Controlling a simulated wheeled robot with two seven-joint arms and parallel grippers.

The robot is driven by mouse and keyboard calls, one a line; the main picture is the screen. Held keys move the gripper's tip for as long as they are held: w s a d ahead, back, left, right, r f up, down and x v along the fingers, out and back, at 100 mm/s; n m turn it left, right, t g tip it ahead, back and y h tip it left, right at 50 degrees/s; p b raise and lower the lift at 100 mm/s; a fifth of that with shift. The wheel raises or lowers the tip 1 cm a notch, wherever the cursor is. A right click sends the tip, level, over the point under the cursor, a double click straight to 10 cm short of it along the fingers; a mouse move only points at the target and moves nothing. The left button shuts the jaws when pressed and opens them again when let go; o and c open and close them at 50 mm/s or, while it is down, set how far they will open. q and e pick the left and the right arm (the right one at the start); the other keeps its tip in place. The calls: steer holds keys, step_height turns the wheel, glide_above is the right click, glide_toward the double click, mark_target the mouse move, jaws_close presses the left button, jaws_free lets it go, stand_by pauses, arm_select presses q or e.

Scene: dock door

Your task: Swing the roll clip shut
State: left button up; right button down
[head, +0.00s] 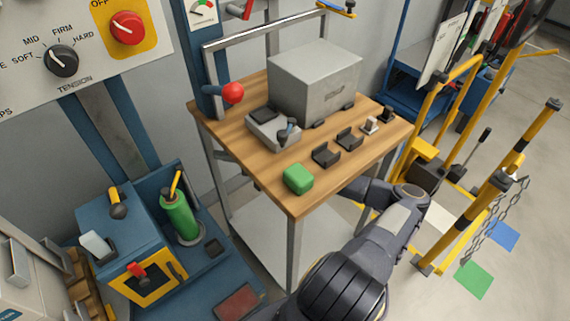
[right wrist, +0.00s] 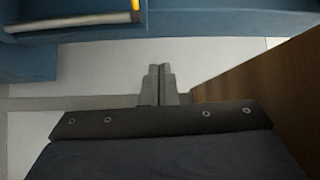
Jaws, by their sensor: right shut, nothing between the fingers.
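I cannot make out a part that is surely the roll clip in either view. My right arm comes in from the bottom of the head view and bends left, so its hand sits low beside the near right edge of the wooden table (head: 330,190); the fingertips are hidden there. In the right wrist view my right gripper (right wrist: 160,70) is shut and empty, its two grey fingers together over a pale floor or shelf. A brown wooden surface (right wrist: 265,85) is close on its right. My left gripper is not in view.
The table carries a grey box (head: 315,80), a green block (head: 298,179) and several small dark holders. A blue cabinet (head: 120,235) with a green cylinder (head: 180,215) stands at left. Yellow rails (head: 490,190) stand at right. A blue structure (right wrist: 200,18) spans the wrist view's top.

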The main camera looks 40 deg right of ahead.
steer(key=v, duration=1.8)
steer(key=shift+b, duration=0.4)
steer(key=shift+s+d, duration=0.2)
steer(key=shift+s, duration=0.05)
